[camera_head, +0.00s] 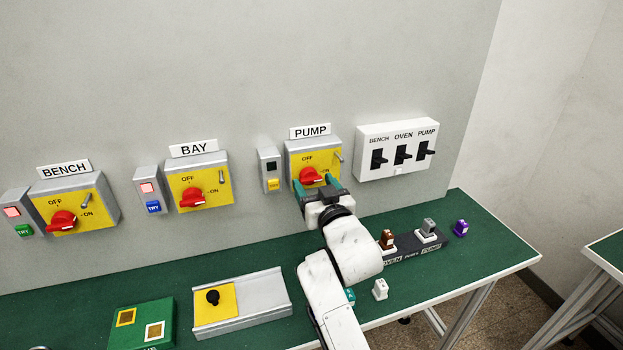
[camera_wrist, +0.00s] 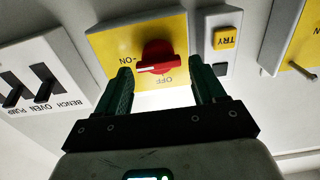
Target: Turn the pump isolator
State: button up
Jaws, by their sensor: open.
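The pump isolator (camera_head: 331,149) is a grey box with a yellow face under the PUMP sign, with OFF at the top and ON at the right. Its red knob (camera_head: 311,175) also shows in the wrist view (camera_wrist: 156,54), where the picture is upside down. The knob's white-marked bar lies crosswise there, one end near the ON mark. My gripper (camera_head: 316,187) is open in front of the isolator. In the wrist view its two green fingers (camera_wrist: 163,80) stand either side of the knob's lower part, with visible gaps; I cannot tell the depth.
A box with a dark lamp and yellow TRY button (camera_head: 273,185) is left of the isolator. A white three-switch panel (camera_head: 398,166) is at the right. BAY (camera_head: 192,198) and BENCH (camera_head: 62,221) isolators are left. The green bench (camera_head: 490,236) below holds blocks and fixtures.

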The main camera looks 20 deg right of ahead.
aim_at(310, 178)
jog(key=shift+w, duration=1.1)
jog(key=shift+c, duration=0.2)
jog(key=c, duration=0.8)
